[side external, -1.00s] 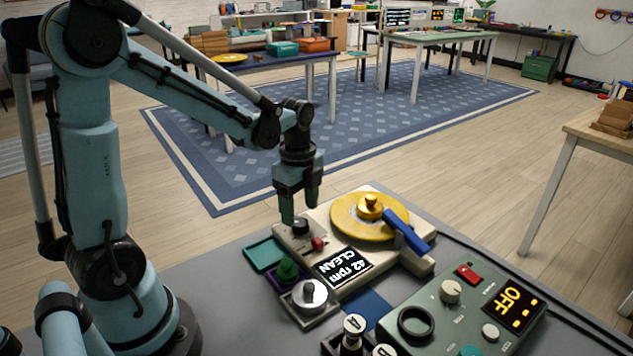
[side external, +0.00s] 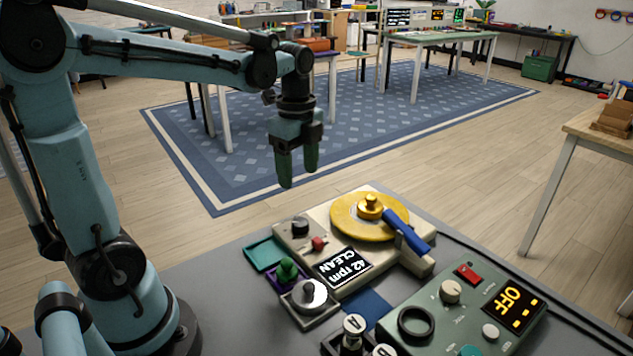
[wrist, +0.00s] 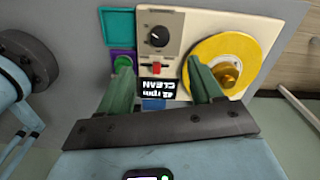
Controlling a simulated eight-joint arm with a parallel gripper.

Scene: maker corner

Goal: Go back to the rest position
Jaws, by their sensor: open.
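My gripper (side external: 298,168) hangs in the air above and behind the back left part of the turntable device, fingers pointing down. Its green fingers are apart with nothing between them; they also show in the wrist view (wrist: 163,88). The cream turntable device (side external: 292,240) has a yellow disc (side external: 345,228) with a gold knob, a blue arm lying at the disc's right edge, a black knob (side external: 300,226) and a red switch (side external: 318,244). Its display (side external: 344,268) reads "42 rpm CLEAN". No contact between my gripper and the device shows.
A green control box (side external: 470,318) reading "OFF" stands at right. The air around my gripper is clear.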

